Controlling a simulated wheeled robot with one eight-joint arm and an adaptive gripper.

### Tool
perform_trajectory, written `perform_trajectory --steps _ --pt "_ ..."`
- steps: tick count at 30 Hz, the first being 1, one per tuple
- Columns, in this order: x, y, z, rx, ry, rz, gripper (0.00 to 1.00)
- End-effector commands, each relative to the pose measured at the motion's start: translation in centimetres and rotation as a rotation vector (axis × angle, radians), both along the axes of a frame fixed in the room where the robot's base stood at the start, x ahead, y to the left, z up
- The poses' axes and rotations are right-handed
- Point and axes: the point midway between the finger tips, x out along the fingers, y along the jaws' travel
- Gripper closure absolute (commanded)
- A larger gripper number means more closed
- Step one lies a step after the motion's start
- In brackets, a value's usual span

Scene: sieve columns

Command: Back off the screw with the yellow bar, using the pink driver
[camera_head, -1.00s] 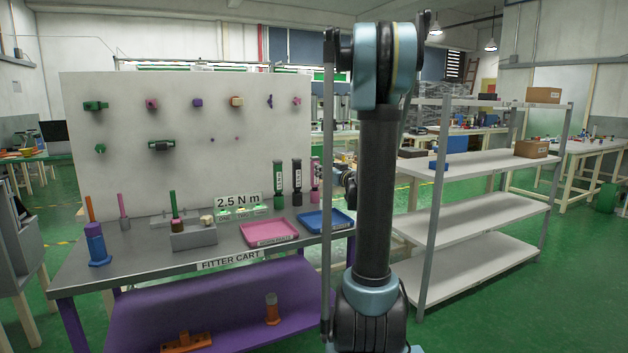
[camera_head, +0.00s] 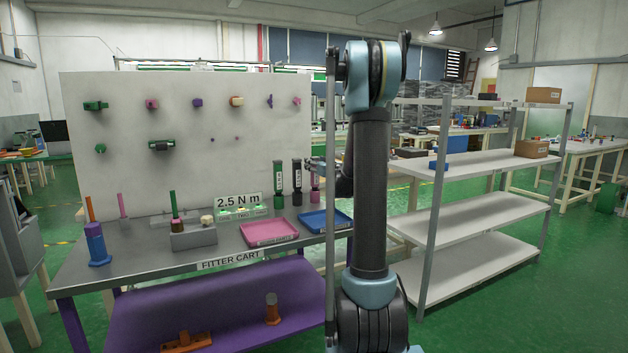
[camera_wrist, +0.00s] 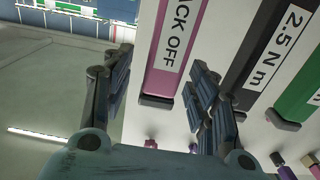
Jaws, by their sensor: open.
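The pink driver (camera_head: 315,195) stands at the right end of a row of drivers at the back right of the cart. In the wrist view the pink driver (camera_wrist: 182,45), labelled BACK OFF, lies between the open fingers of my gripper (camera_wrist: 160,82). A gap shows on the left; the right finger is close to it, and contact cannot be told. In the head view my gripper (camera_head: 316,165) is at the driver's upper part and partly hides it. I cannot make out a screw with a yellow bar; the board's fittings are small.
A black driver (camera_head: 297,182) labelled 2.5 N m and a green driver (camera_head: 278,184) stand close beside the pink one. The white board (camera_head: 190,190) rises behind. A pink tray (camera_head: 268,233) and a blue tray (camera_head: 325,221) lie in front.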

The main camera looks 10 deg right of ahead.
Motion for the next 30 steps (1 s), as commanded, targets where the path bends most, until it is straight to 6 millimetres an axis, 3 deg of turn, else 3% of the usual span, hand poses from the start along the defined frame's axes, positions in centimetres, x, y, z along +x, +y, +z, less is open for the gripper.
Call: perform_trajectory --steps 9,16,30 --pt "0.70 0.27 0.00 0.000 0.000 0.000 0.49" --pt "0.69 0.25 0.00 0.000 0.000 0.000 1.00" --pt "0.67 0.26 0.91 0.000 0.000 0.000 1.00"
